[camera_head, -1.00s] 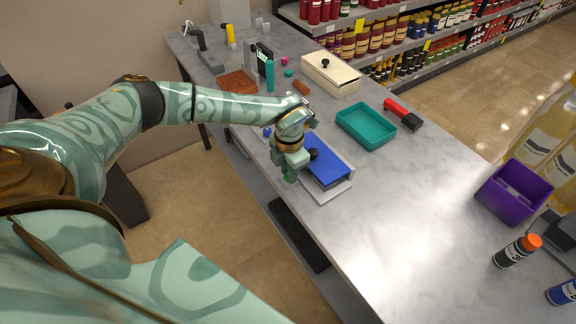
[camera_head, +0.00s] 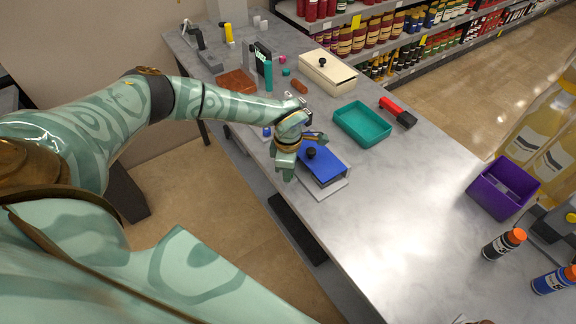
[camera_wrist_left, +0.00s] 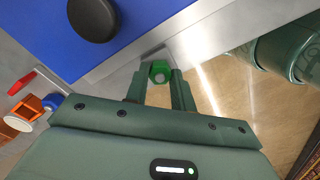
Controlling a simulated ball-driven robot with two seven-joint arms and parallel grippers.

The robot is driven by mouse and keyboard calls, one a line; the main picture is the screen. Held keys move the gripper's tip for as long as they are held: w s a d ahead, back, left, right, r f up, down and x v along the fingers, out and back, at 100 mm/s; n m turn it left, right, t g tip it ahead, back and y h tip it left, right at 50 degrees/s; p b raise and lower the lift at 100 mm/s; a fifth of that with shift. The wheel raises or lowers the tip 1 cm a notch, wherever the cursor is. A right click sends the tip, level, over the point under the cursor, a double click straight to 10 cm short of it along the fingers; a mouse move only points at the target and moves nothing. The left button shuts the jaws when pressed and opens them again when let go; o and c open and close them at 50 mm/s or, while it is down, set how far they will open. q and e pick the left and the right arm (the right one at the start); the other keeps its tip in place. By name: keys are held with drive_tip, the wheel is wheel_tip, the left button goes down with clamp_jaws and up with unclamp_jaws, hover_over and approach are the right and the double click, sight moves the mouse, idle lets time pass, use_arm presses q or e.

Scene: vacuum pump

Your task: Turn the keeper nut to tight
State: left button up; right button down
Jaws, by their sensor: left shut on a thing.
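The green keeper nut (camera_wrist_left: 160,71) shows between the fingertips in the left wrist view, beside the edge of the pale base plate (camera_head: 331,190). My left gripper (camera_wrist_left: 160,80) is shut on it, one finger on each side. In the head view my left gripper (camera_head: 284,172) points down at the near-left side of the blue pump lid (camera_head: 327,163), which has a black knob (camera_head: 311,153). The nut is hidden behind the gripper in the head view. The nut's thread cannot be seen. My right gripper is not in view.
A teal tray (camera_head: 345,132), a red-and-black tool (camera_head: 398,112) and a cream box (camera_head: 328,75) stand farther back on the table. A purple bin (camera_head: 480,203) and bottles (camera_head: 503,243) stand at the right. The tabletop (camera_head: 400,200) right of the pump is clear.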

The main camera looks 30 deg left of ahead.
use_arm(q)
drive_tip(key=shift+w+r+m, duration=0.1)
drive_tip(key=shift+m, duration=0.2)
drive_tip(key=o, duration=1)
wheel_tip(320, 180, up, 16)
drive_tip(key=shift+r+p, duration=0.1)
drive_tip(key=shift+p, duration=1)
